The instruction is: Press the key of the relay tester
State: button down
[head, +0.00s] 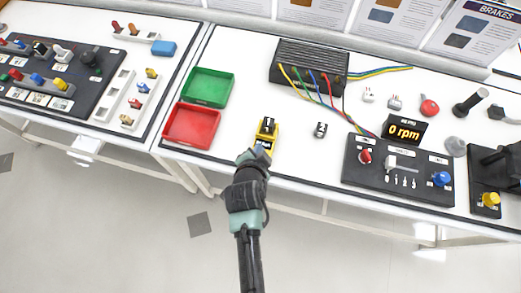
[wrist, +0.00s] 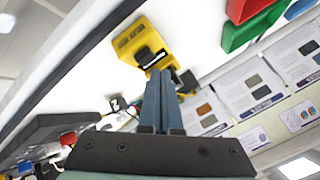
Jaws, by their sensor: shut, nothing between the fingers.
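The relay tester is a small yellow box (head: 267,129) with black parts on top, standing on the white bench near its front edge. In the wrist view the yellow tester (wrist: 135,36) is just beyond my fingertips, with a black block (wrist: 150,57) on its face. My gripper (head: 258,151) is at the near side of the tester in the head view. In the wrist view my gripper (wrist: 161,76) has its two blue-grey fingers together, empty, pointing at the tester. I cannot tell whether the tips touch it. I cannot tell clearly which part is the key.
A red tray (head: 192,126) and a green tray (head: 208,87) stand left of the tester. A small dark-and-white part (head: 320,130) lies to its right. Further right is a black control panel (head: 398,170) with knobs. A black box with coloured wires (head: 310,65) stands behind.

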jog(key=shift+f, duration=0.1)
dwell(0.7)
jog(key=shift+f+b, duration=0.35)
jog(key=shift+b, duration=0.05)
jog(key=shift+f+b, duration=0.4)
jog(key=shift+f, duration=0.1)
dwell(0.5)
dwell(0.4)
jog(key=shift+r+p, duration=0.8)
jog(key=shift+r, duration=0.1)
notch_tip(320, 180, up, 5)
jog(key=p, duration=0.4)
dwell(0.6)
